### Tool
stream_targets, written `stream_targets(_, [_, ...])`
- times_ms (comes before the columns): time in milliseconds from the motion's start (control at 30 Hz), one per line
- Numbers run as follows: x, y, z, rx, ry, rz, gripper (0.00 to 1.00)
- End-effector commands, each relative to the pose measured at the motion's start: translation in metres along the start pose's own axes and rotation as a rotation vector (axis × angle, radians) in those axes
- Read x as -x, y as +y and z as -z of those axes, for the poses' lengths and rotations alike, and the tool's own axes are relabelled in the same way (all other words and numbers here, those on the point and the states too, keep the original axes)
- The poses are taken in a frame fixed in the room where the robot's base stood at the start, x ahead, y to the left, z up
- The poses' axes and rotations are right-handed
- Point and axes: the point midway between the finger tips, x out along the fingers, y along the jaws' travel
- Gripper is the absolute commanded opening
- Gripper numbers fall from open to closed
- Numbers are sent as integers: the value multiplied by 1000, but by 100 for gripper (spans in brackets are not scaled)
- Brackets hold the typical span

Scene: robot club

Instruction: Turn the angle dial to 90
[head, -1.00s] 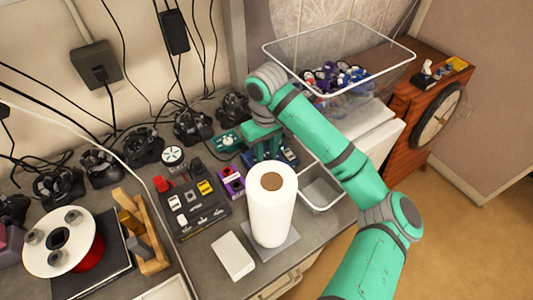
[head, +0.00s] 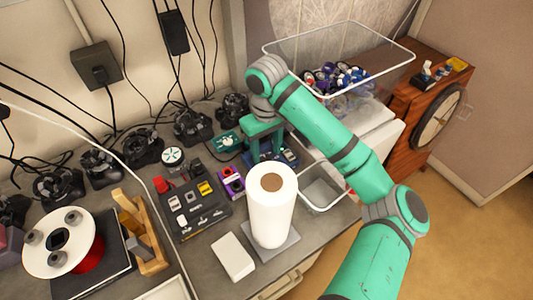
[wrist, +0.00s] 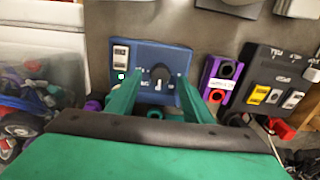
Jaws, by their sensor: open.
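The angle dial appears to be the black round knob (wrist: 159,72) on a blue box (wrist: 176,60) in the wrist view. Small white marks sit below the knob, too small to read. The box has a white rocker switch (wrist: 121,55) and a small lit green square at its left. My gripper (wrist: 158,82) is open, with one green finger on each side of the knob in the picture. I cannot tell whether they touch it. In the head view my gripper (head: 265,155) points down at the blue box (head: 290,157), which it partly hides.
A purple box (head: 231,182) and a dark switch panel (head: 205,215) stand to the left. A white roll (head: 272,215) stands in front of my gripper. A wire basket (head: 322,192) is at the right, a clear bin of parts (head: 340,95) behind.

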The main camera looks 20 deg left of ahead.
Motion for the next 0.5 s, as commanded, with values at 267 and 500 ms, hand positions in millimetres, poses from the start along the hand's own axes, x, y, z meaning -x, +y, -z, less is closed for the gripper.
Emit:
stream_targets(267, [52, 1, 0, 1, 1, -4, 46])
stream_targets(500, [81, 0, 0, 0, 1, -2, 46])
